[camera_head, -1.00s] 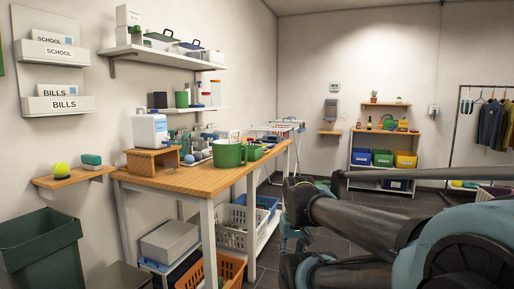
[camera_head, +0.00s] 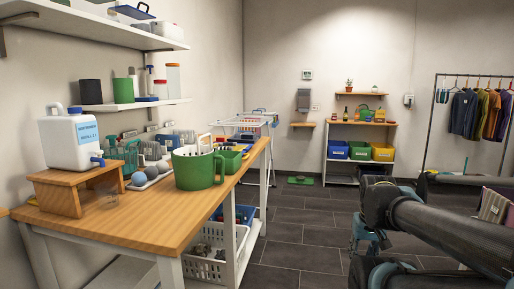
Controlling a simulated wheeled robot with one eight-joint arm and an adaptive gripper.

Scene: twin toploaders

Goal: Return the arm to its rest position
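My arm folds in from the lower right corner, with dark links and teal joints. A small teal part at its far end, which looks like my gripper (camera_head: 366,238), hangs low beside the dark joint. It is partly hidden and too small to show its fingers, and I see nothing held in it. The arm is over the floor, apart from the workbench (camera_head: 165,220).
The workbench on the left carries a green bucket (camera_head: 200,169), a white dispenser jug (camera_head: 72,140) on a wooden stand, and bottles. A drying rack (camera_head: 243,122), colored-bin shelf (camera_head: 360,166) and clothes rail (camera_head: 432,120) stand farther back. Dark floor (camera_head: 300,230) between is clear.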

